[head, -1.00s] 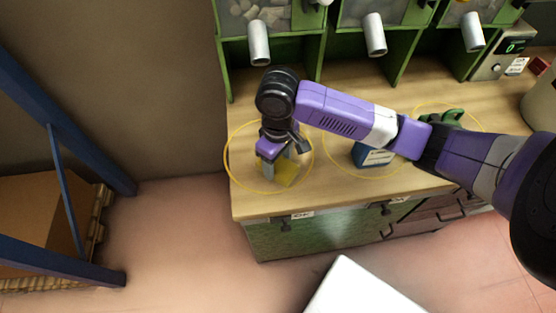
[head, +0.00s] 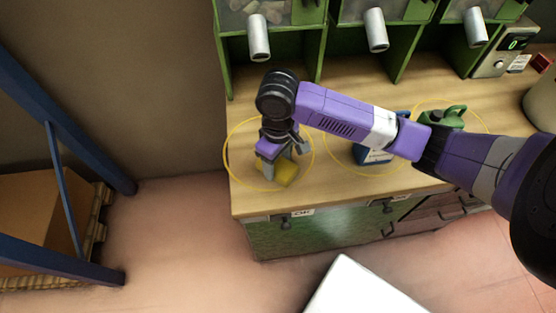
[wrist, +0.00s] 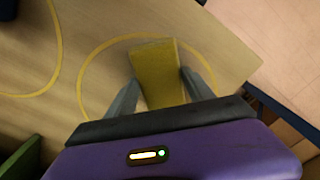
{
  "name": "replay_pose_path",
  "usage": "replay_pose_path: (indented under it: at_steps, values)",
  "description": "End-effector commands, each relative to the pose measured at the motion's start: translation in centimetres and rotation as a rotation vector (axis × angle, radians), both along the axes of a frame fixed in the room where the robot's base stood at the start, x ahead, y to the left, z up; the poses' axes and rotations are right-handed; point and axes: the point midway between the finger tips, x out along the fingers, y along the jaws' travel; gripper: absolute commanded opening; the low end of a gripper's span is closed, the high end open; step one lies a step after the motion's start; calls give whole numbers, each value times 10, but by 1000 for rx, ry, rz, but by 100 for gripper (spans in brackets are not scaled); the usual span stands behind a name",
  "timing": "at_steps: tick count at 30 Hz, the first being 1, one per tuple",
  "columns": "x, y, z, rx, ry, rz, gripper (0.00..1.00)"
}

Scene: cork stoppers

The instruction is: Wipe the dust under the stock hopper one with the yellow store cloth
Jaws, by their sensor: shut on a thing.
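The yellow cloth (head: 287,173) is a small yellow block-like piece between my fingertips. My gripper (head: 284,160) is shut on it, inside the left yellow circle on the bench, near the front edge. In the wrist view the cloth (wrist: 158,72) sits between the two grey fingers of my gripper (wrist: 160,88). I cannot tell whether the cloth touches the bench top. The leftmost hopper (head: 270,10) is at the back left, with a grey spout (head: 258,38) above an open green bay. I see no clear dust; my arm hides part of the bench.
More hoppers with spouts (head: 376,30) stand to the right. A blue box (head: 373,154) and a green can (head: 448,117) stand on the bench (head: 350,188) beyond my arm. A scale (head: 497,55) is at the back right. A blue rack (head: 60,150) is left of the bench.

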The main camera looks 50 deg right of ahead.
Motion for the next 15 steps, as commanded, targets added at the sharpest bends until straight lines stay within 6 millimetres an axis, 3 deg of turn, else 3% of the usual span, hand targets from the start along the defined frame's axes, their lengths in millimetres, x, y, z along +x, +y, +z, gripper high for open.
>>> replay_pose_path:
  at_steps: [8, 15]
  values:
    - [1, -1, -3, 0, 0, 0, 29]
    - [13, -13, -2, -1, 0, -1, 29]
